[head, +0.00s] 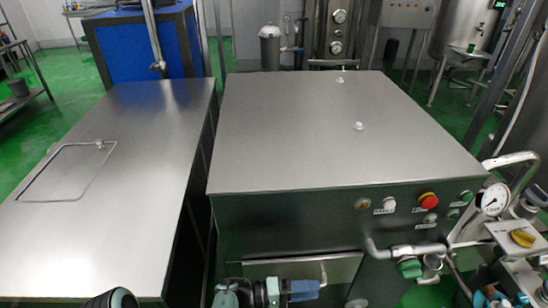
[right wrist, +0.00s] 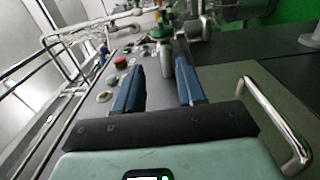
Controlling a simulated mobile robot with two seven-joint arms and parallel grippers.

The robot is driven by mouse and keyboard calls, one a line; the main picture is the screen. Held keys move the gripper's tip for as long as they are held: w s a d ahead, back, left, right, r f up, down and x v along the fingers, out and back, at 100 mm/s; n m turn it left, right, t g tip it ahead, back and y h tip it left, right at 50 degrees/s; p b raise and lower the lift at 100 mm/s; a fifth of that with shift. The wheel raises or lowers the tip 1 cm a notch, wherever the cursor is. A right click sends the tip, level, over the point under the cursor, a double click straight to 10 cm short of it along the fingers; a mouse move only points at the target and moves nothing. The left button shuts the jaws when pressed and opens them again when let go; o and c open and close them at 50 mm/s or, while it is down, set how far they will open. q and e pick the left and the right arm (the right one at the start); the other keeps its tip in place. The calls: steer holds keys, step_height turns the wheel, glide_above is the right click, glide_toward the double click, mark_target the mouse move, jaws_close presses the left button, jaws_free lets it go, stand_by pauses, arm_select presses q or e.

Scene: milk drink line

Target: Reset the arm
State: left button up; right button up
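My right gripper (head: 303,290) shows at the bottom middle of the head view, in front of the machine's front face. Its blue fingers point to the right of the picture. In the right wrist view the two blue fingers (right wrist: 160,72) stand apart with nothing held between them. A dark rounded part of my left arm shows at the bottom left edge of the head view; my left gripper is out of the picture.
The steel machine (head: 330,130) has a front panel with a red button (head: 428,201). A metal handle (right wrist: 275,125) lies beside the right gripper. A gauge (head: 494,199) and pipes crowd the right side. The steel table (head: 135,140) is mostly bare.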

steer(key=s+d+f+n+g+y+p, duration=0.1)
steer(key=s+d+f+g+y, duration=0.15)
steer(key=s+d+f, duration=0.35)
steer(key=s+d+f+g+y+p, duration=0.2)
steer(key=s+f+y, duration=0.15)
steer(key=f, duration=0.35)
steer(key=s+d+f+n+g+y+p, duration=0.1)
steer(key=s+d+f+g+y, duration=0.2)
steer(key=f, duration=0.4)
steer(key=s+a+f+m+y+p, duration=0.35)
steer(key=s+y, duration=0.55)
steer(key=s, duration=0.3)
steer(key=a+r+m+t+y, duration=0.1)
steer(key=a+r+m+t+y+p, duration=0.1)
steer(key=r+t, duration=0.1)
steer(key=w+a+r+m+t+y+p, duration=0.1)
steer(key=t, duration=0.1)
steer(key=shift+a+r+m+y, duration=0.25)
steer(key=shift+a+r+y, duration=0.05)
steer(key=shift+y, duration=0.1)
steer(key=shift+d, duration=0.1)
